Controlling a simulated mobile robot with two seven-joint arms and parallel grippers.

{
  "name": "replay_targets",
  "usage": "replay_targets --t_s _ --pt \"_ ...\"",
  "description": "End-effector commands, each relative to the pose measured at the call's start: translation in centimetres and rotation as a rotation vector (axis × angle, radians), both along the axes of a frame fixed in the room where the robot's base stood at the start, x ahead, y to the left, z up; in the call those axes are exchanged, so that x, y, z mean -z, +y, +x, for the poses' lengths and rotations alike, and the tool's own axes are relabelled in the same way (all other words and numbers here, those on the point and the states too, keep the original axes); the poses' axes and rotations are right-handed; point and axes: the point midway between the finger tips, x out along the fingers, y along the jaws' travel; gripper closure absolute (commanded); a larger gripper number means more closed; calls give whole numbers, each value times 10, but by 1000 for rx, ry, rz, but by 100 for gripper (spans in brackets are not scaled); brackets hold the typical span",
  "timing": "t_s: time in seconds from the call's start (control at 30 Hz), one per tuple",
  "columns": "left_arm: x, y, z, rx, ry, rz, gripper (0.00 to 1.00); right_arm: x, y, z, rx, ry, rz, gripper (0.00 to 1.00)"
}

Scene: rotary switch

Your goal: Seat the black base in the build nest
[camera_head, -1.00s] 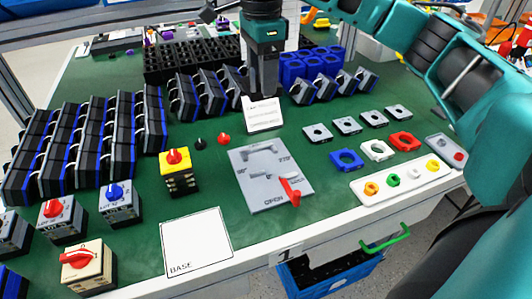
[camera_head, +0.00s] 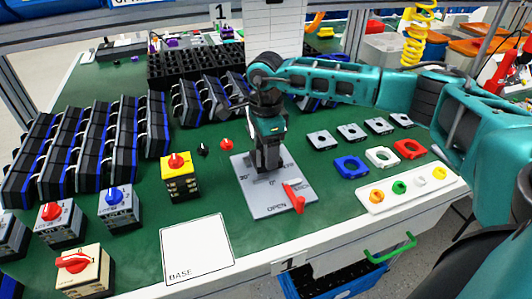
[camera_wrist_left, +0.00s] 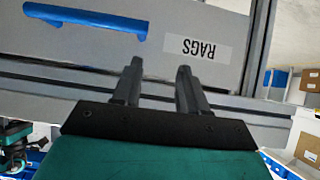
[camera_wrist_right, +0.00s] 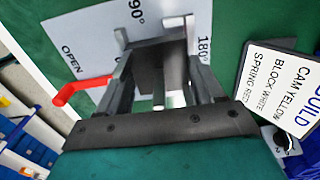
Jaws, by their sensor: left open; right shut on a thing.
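The build nest is a grey plate (camera_head: 255,204) with raised clamp parts, degree marks and the word OPEN. It lies on the green bench, and its red lever (camera_head: 294,198) is at the OPEN side. My right gripper (camera_head: 269,150) points down over the back of the nest. It is shut on the black base (camera_wrist_right: 162,72), which shows dark between the fingers in the right wrist view, over the plate (camera_wrist_right: 95,45). I cannot tell whether the base touches the nest. My left gripper (camera_wrist_left: 158,75) is open and empty, facing a grey drawer front marked RAGS.
A white BASE sheet (camera_head: 197,247) lies front left of the nest. A yellow-black switch (camera_head: 180,177) stands left. Coloured square plates (camera_head: 381,157) and a white tray (camera_head: 408,188) lie right. A build card (camera_wrist_right: 280,85) stands near the right gripper. Black-blue racks fill the back left.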

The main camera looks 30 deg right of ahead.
Motion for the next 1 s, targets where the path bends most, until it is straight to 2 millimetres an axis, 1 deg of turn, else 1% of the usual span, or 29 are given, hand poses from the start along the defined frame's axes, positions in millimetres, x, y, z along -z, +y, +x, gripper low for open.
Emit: replay_targets --t_s 0.03,0.1,0.33,0.47,0.5,0.73,1.0 --pt "1 -1 0 1 -1 -1 57 9 0 -1 -1 3 0 65" --pt "0 -1 1 2 -2 -2 57 13 1 0 -1 1 1 65" --pt "-2 -2 2 3 -5 -4 57 13 0 0 -1 0 1 65" --pt "1 -2 2 4 -4 -4 57 17 0 0 0 0 0 65" --pt "-1 -2 2 4 -3 -4 57 16 0 0 0 0 0 29" --pt "-1 -2 2 4 -2 -3 57 16 0 0 0 1 0 7" --pt "-3 -2 2 3 -4 -3 57 13 0 0 0 0 0 7"
